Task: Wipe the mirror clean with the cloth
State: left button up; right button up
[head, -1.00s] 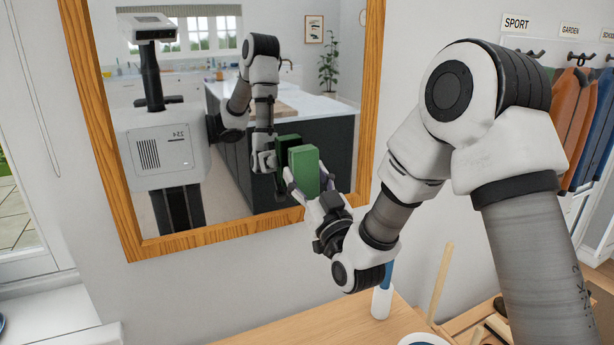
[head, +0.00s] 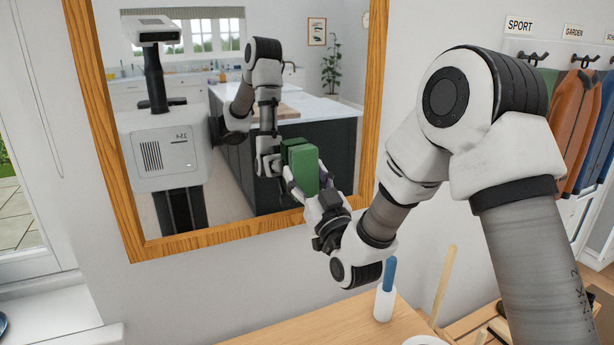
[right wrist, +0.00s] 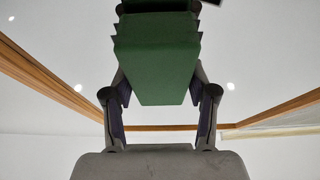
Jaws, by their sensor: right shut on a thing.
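The mirror (head: 180,110) hangs on the wall in a wooden frame (head: 190,241), and it reflects me and a kitchen. Its glass looks clear in the head view. My right gripper (head: 308,190) is shut on the green cloth (head: 305,170), a thick block-like pad, in front of the mirror's lower right part. The cloth's reflection sits right beside it, so it is at or very near the glass; I cannot tell whether they touch. In the right wrist view the cloth (right wrist: 155,65) is between both fingers. My left gripper does not show.
A wooden table (head: 290,325) is below the mirror. Coats (head: 572,120) hang on hooks at the right. A window is at the left.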

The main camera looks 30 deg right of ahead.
jog(key=shift+w, duration=0.3)
jog(key=shift+d+b, duration=0.65)
jog(key=shift+b, duration=0.45)
jog(key=shift+a, duration=0.65)
jog(key=shift+r, duration=0.1)
